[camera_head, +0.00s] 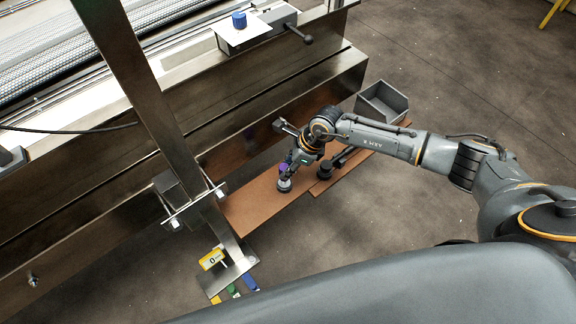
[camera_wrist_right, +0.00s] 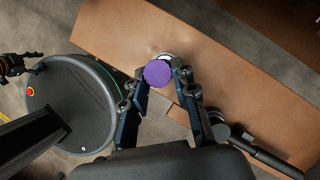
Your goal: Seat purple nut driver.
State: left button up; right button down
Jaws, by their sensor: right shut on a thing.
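The purple nut driver (camera_head: 284,169) stands roughly upright at the brown board. Its round purple top (camera_wrist_right: 157,73) shows from above in the wrist view. Below the purple part is a pale and dark round piece (camera_head: 284,185) at the board; I cannot tell whether it is part of the driver or a holder. My right gripper (camera_head: 291,166) is shut on the nut driver, with its two fingers (camera_wrist_right: 157,82) on either side of the purple top. The fingers partly hide the driver's lower part. My left gripper is not in view.
The brown board (camera_head: 245,211) runs beside the metal conveyor frame (camera_head: 215,150). A dark tool with a round head (camera_head: 325,169) lies right of the driver. A grey open bin (camera_head: 382,103) stands beyond. A metal post (camera_head: 130,75) rises at the left. A blue knob (camera_head: 239,20) sits on the frame.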

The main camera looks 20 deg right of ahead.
jog(key=c, duration=1)
grip_release()
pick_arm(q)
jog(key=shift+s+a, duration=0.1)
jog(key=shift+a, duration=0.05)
pick_arm(e)
jog(key=v, duration=0.8)
